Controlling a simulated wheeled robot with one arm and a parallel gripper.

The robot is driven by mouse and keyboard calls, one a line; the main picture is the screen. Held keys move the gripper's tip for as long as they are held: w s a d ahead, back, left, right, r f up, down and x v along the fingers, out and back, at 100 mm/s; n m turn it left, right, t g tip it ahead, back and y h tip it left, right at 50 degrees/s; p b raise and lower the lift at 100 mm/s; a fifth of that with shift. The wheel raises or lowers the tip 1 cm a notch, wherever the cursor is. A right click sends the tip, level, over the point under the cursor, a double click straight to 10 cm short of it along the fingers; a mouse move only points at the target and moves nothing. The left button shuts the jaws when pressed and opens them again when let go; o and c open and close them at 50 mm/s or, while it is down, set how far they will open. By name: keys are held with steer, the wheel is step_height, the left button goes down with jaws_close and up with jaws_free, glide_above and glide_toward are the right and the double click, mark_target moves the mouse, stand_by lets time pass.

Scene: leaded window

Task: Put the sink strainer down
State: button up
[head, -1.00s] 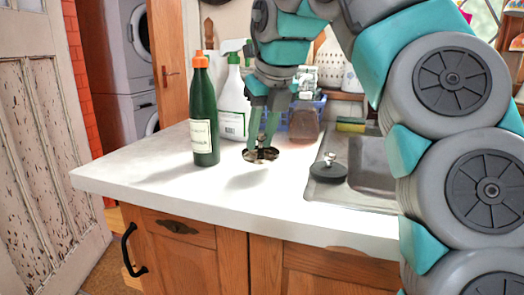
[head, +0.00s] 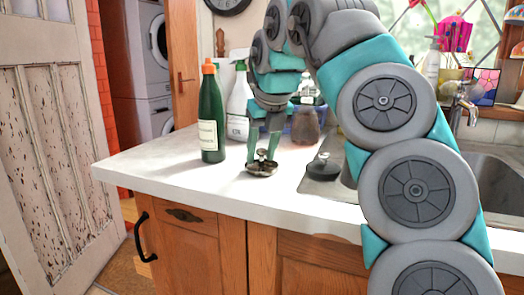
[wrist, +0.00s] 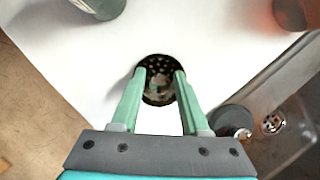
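The sink strainer (head: 262,169) is a round metal basket with a small knob on top. It appears to rest upright on the white countertop, left of the sink. In the wrist view the strainer (wrist: 158,95) shows as a dark perforated disc below and between the fingers. My gripper (head: 263,158) points down at it, one green finger on each side of the knob. The fingers stand apart, with a visible gap to the knob. The wrist view shows the same open gripper (wrist: 160,73), with nothing clamped.
A green bottle with an orange cap (head: 211,120) and a white spray bottle (head: 238,108) stand left of the gripper. A brown bottle (head: 306,125) is behind. A black stopper (head: 323,167) sits at the sink's (head: 490,180) left edge. The front countertop (head: 200,178) is clear.

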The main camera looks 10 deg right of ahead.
mark_target(262, 149)
steer(key=shift+o, duration=0.8)
steer(key=shift+v, duration=1.35)
steer(key=shift+d+r, duration=0.1)
steer(key=shift+r, duration=0.15)
steer(key=s, duration=0.2)
steer(key=shift+s+d+b, duration=0.15)
steer(key=shift+s+b, duration=0.2)
steer(key=shift+s, duration=0.05)
steer(key=shift+s+d, duration=0.25)
steer(key=shift+s, duration=1.3)
steer(key=shift+s+d, duration=0.25)
steer(key=shift+s, duration=1.25)
steer(key=shift+s+d, duration=0.25)
steer(key=shift+s, duration=1.3)
